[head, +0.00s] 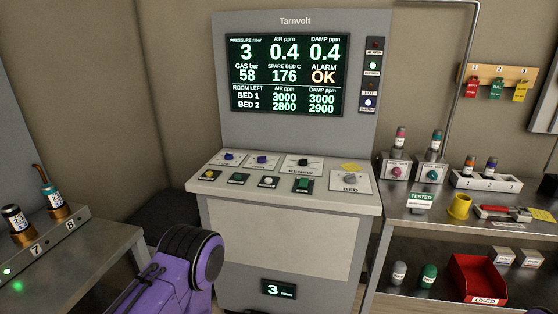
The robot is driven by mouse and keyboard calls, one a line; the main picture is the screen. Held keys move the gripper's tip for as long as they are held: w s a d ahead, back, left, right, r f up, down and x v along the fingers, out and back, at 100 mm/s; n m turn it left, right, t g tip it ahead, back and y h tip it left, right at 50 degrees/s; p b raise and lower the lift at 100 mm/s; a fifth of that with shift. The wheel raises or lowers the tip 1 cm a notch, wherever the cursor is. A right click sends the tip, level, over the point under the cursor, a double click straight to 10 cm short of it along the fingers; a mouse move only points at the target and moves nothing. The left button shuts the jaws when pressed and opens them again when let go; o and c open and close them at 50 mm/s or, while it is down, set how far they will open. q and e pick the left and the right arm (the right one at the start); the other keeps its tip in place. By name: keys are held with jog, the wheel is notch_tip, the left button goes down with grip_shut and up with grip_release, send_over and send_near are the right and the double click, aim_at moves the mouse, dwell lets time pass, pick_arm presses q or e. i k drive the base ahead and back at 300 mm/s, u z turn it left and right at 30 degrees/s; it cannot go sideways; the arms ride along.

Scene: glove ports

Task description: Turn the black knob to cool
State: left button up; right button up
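A black knob (302,162) sits on a white plate on the sloped panel of the console (288,185). The plate's label seems to read RENEW; the small markings around the knob are too small to read. A purple and black link of my arm shows at the bottom, left of the console's lower front. Neither of my grippers is in view, and nothing touches the black knob.
The screen (289,74) above shows ALARM OK. Several push buttons (303,185) line the panel's front edge. A side bench (480,222) with a yellow cup (459,207) stands right; a metal bench (75,262) with canisters stands left. The space above the panel is clear.

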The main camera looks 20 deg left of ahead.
aim_at(302, 163)
jog(key=u, duration=0.85)
jog(key=i, duration=0.6)
jog(key=z, duration=1)
